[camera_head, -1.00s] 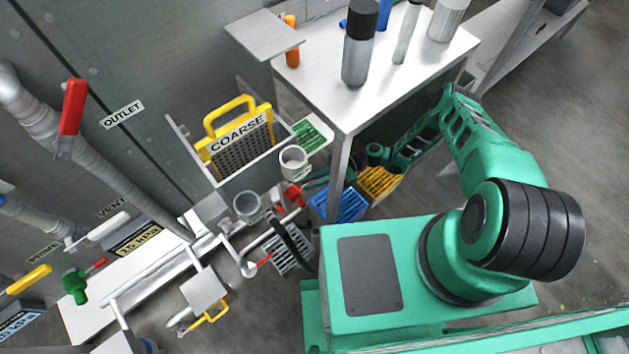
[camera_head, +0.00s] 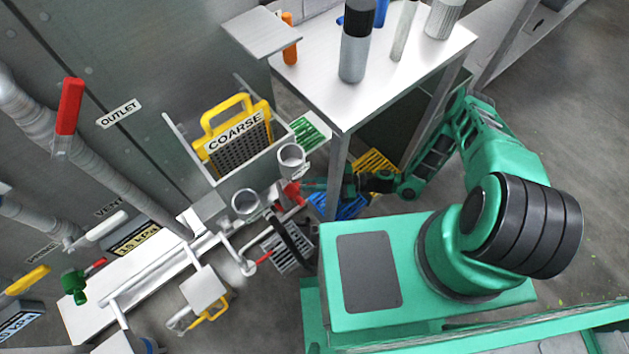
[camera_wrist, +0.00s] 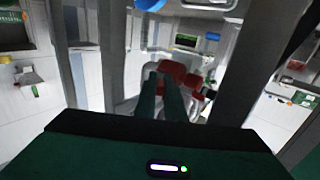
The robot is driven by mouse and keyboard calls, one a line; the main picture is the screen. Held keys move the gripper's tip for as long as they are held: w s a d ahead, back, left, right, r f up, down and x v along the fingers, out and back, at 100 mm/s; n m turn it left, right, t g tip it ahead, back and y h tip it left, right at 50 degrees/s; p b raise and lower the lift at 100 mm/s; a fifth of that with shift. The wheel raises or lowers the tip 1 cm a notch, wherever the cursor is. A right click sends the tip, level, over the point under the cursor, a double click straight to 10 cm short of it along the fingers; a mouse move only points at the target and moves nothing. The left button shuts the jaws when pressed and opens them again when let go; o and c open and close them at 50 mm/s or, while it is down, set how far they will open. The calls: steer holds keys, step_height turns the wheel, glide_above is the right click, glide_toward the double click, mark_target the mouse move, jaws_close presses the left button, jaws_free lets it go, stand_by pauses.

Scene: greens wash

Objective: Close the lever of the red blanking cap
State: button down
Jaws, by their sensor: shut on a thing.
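The red blanking cap (camera_head: 291,193) sits on the pipework, beside two open grey cylindrical ports. In the wrist view red parts of it (camera_wrist: 184,78) show at and just beyond my fingertips. My gripper (camera_wrist: 162,80) has its two dark fingers close together and is shut on a red part of the cap. The fingers hide some of this part, and I cannot tell the lever's exact angle. In the head view my gripper (camera_head: 304,187) reaches the cap from the right, low beside the table leg.
A yellow-handled COARSE screen (camera_head: 238,140) sits in a housing behind. Blue (camera_head: 338,206) and yellow (camera_head: 378,172) slatted pieces lie near my arm. A red-tipped lever (camera_head: 264,257) is in front.

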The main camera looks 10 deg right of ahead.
steer(key=shift+s+a+r+m+t, duration=0.15)
steer(key=shift+m+t, duration=0.35)
steer(key=shift+t, duration=0.4)
steer(key=c, duration=1.8)
jaws_free()
steer(key=shift+c, duration=0.2)
steer(key=shift+s, duration=0.1)
